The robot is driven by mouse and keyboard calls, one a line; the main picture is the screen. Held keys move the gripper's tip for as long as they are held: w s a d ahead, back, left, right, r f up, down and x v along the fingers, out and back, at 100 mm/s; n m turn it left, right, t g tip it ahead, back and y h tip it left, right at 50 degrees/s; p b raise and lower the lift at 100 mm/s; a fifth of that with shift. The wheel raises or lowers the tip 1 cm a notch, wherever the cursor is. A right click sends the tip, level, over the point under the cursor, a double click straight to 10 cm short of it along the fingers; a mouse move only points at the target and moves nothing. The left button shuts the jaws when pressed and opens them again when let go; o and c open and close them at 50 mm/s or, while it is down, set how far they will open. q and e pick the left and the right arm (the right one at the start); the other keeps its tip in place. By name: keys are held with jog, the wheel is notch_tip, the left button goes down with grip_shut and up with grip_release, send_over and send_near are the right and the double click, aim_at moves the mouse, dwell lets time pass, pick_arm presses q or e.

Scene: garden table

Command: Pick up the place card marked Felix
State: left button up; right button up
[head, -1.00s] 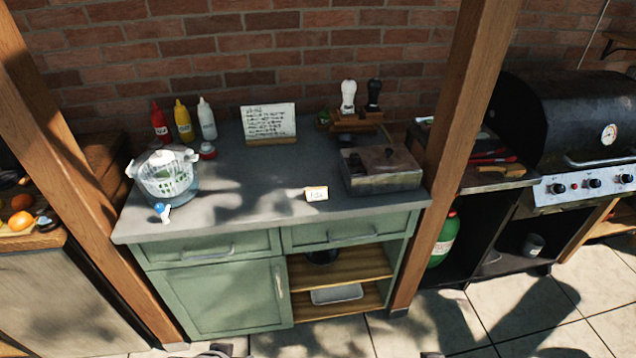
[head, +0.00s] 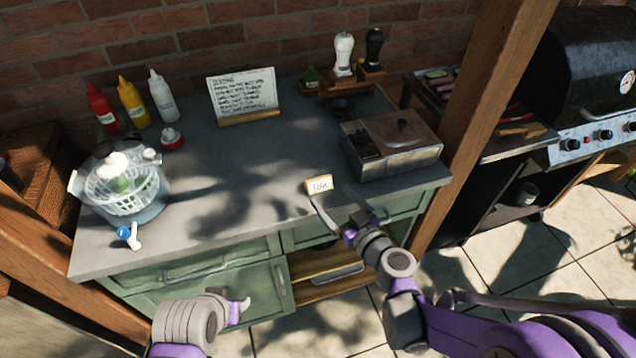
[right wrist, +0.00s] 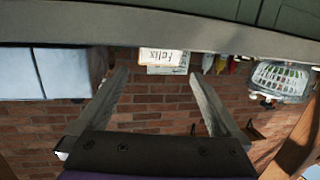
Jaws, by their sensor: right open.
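The place card (head: 319,184), a small pale card on a wooden base, stands near the front edge of the grey countertop (head: 230,222). Its lettering reads Felix in the right wrist view (right wrist: 160,57), where it shows between the spread fingers, beyond their tips. My right gripper (head: 347,208) is open and empty at the counter's front edge, just in front of the card, its left finger close below it in the picture. My left gripper (head: 240,310) is low in front of the cabinet; its fingers are mostly hidden, so its opening is unclear.
A metal box with a lid (head: 392,145) stands right of the card. A written sign (head: 243,94), bottles (head: 132,103) and a salad spinner (head: 122,186) stand behind and left. A wooden post (head: 487,120) rises at the right. The counter's middle is clear.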

aim_at(321, 183)
jog(key=x, duration=0.9)
jog(key=shift+d+f, duration=0.1)
jog(key=shift+f, duration=0.05)
jog(key=shift+s, duration=0.1)
jog(key=c, duration=1)
